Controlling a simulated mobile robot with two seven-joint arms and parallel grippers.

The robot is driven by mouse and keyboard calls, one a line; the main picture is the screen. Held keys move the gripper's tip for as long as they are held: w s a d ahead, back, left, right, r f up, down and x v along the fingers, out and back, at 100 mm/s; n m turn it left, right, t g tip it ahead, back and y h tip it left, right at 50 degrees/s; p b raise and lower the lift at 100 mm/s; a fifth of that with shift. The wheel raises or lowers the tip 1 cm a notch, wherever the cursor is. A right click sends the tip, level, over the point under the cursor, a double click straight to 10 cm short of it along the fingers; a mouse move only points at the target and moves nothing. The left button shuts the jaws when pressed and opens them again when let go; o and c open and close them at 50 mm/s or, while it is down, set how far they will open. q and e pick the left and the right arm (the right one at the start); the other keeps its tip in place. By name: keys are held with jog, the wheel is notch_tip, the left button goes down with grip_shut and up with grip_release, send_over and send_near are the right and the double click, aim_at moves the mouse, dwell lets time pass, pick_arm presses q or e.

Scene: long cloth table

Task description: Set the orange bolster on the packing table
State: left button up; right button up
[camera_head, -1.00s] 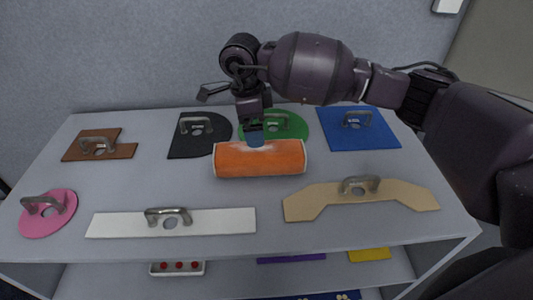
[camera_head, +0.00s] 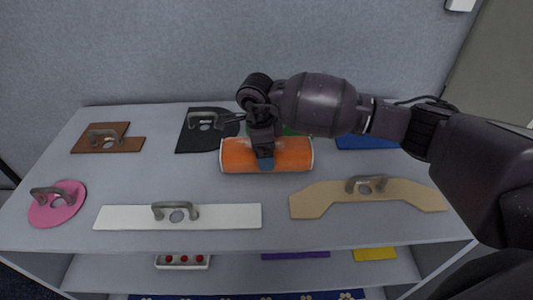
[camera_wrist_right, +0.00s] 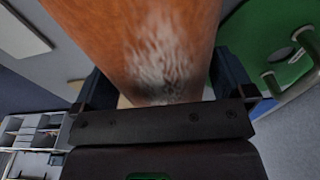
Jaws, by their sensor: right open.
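The orange bolster (camera_head: 240,155), a padded roll with pale ends, lies on its side on the grey top of a shelf unit (camera_head: 60,235), towards the back middle. My right gripper (camera_head: 265,160) is above it, pointing down, with one blue fingertip in front of its near side. In the right wrist view the bolster (camera_wrist_right: 150,40) sits between the two spread dark fingers; whether they touch it I cannot tell. Its far side is hidden in the head view. My left gripper is not in view. I cannot pick out a separate packing table.
Handled boards lie around the bolster: black (camera_head: 195,140), brown (camera_head: 95,140), pink (camera_head: 58,205), white (camera_head: 125,217), tan (camera_head: 315,200), and blue (camera_head: 360,142) behind my arm. The green board is mostly hidden. A lower shelf holds a tray (camera_head: 183,262) with red balls.

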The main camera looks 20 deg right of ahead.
jog(key=shift+d+f, duration=0.1)
jog(key=shift+f, duration=0.65)
jog(key=shift+r, duration=0.1)
jog(key=c, duration=0.8)
